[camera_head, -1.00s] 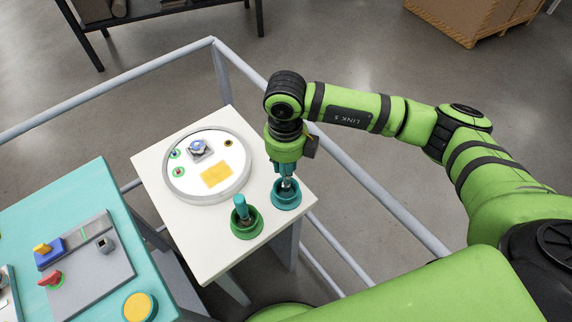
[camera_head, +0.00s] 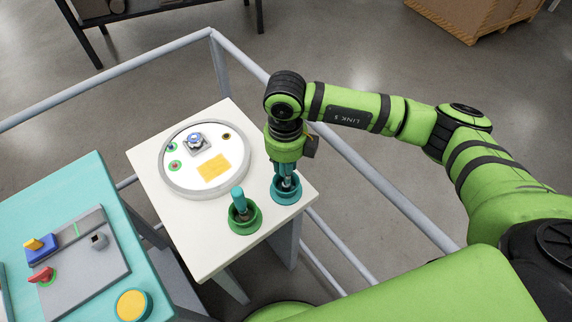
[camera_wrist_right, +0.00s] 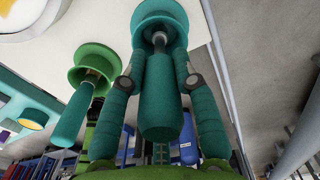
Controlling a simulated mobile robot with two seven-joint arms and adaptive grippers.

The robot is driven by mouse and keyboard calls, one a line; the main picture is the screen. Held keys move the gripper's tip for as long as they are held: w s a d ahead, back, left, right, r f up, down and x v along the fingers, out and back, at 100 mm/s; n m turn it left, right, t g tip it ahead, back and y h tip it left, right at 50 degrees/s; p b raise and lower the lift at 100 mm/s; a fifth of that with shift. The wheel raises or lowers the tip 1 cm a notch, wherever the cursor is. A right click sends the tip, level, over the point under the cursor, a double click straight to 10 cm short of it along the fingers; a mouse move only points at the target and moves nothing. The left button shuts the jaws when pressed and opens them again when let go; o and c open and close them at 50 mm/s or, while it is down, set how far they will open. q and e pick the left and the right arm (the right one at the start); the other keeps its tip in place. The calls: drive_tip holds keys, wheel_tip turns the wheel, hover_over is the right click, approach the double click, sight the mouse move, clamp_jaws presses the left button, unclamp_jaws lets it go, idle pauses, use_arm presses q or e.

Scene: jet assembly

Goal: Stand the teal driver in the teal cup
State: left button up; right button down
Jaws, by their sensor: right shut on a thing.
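The teal cup (camera_head: 277,197) stands on the white table near its right corner. It also shows at the top of the right wrist view (camera_wrist_right: 168,11). My right gripper (camera_head: 286,177) points down at the cup, its fingers shut around the handle of the teal driver (camera_wrist_right: 160,105). The driver is upright, handle up. Its metal shaft reaches into the cup mouth; the tip is hidden, so I cannot tell whether it touches the bottom. In the head view the gripper mostly hides the driver. My left gripper is not in view.
Just left of the teal cup, a green cup (camera_head: 244,226) holds another driver (camera_head: 239,197), leaning. A round white tray (camera_head: 243,180) with small parts lies behind them. A teal table (camera_head: 85,180) with a grey panel stands left. Grey rails (camera_head: 360,170) run behind and right.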

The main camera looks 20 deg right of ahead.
drive_tip(key=shift+f+b, duration=0.2)
drive_tip(key=shift+b, duration=0.15)
idle(0.3)
drive_tip(key=c, duration=0.9)
unclamp_jaws()
wheel_tip(320, 180, up, 12)
drive_tip(key=shift+r, duration=0.1)
